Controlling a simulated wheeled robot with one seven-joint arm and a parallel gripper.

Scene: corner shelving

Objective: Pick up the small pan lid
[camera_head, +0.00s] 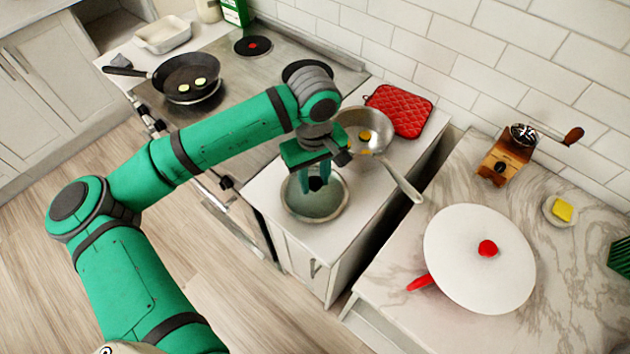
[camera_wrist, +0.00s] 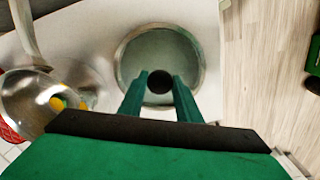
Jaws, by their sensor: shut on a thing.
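The small pan lid (camera_head: 318,212) is round, with a glass-like grey-green face, a metal rim and a dark knob. It is at the white counter's left part in the head view, below my gripper (camera_head: 316,184). In the wrist view the lid (camera_wrist: 182,48) fills the top middle, and its black knob (camera_wrist: 160,82) sits between the fingertips of my gripper (camera_wrist: 160,92). My gripper points down and is shut on the knob. I cannot tell whether the lid touches the counter.
A steel pan (camera_head: 352,124) with yellow pieces stands close behind the lid, its handle (camera_head: 404,182) reaching right. A red quilted pad (camera_head: 400,110) lies behind it. A large white lid (camera_head: 478,258) is on the marble counter at right. A black pan (camera_head: 188,76) is on the stove.

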